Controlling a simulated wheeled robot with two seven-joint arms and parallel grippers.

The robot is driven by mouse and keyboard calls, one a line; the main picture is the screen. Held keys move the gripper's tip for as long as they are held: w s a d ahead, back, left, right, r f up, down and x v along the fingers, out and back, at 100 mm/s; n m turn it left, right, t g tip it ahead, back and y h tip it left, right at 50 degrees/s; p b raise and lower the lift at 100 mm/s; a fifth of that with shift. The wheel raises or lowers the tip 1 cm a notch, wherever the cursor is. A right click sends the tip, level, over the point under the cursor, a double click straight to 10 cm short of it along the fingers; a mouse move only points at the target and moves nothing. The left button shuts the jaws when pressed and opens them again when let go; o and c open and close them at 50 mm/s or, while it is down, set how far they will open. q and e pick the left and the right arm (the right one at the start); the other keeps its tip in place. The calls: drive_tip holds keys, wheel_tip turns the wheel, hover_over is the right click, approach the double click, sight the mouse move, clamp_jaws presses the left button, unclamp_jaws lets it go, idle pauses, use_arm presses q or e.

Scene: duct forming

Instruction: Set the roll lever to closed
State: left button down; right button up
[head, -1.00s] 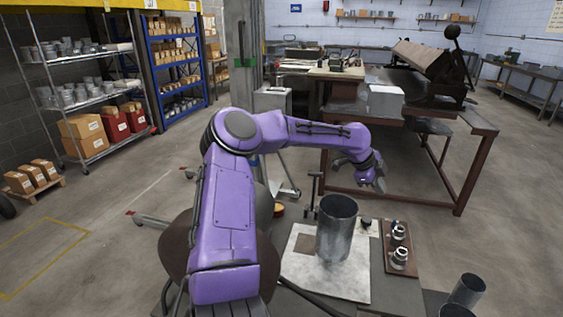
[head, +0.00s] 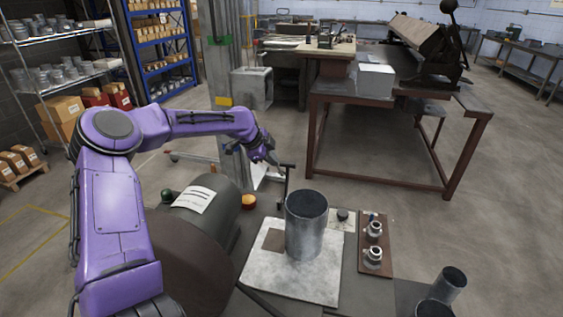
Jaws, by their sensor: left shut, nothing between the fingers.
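A dark upright lever with a short crossbar at its top (head: 286,178) stands at the back of the bench machine; I take it to be the roll lever. Its position, open or closed, cannot be told from this view. My left gripper (head: 274,161) is shut and empty, just left of the lever's top. Whether it touches the lever is unclear. A grey machine housing (head: 212,211) with a white label sits left of the lever. My right gripper is not in view.
A grey metal cylinder (head: 305,228) stands on a pale plate (head: 262,284) in front of the lever. A brown board (head: 375,262) with metal fittings lies to its right. More cylinders (head: 450,285) stand at lower right. A brown-framed table (head: 385,98) is behind.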

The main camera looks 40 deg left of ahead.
use_arm(q)
drive_tip(key=w+a+f+p, duration=0.1)
drive_tip(key=w+f, duration=0.5)
drive_tip(key=w, duration=0.1)
drive_tip(key=shift+a+f, duration=0.15)
drive_tip(key=shift+a, duration=0.2)
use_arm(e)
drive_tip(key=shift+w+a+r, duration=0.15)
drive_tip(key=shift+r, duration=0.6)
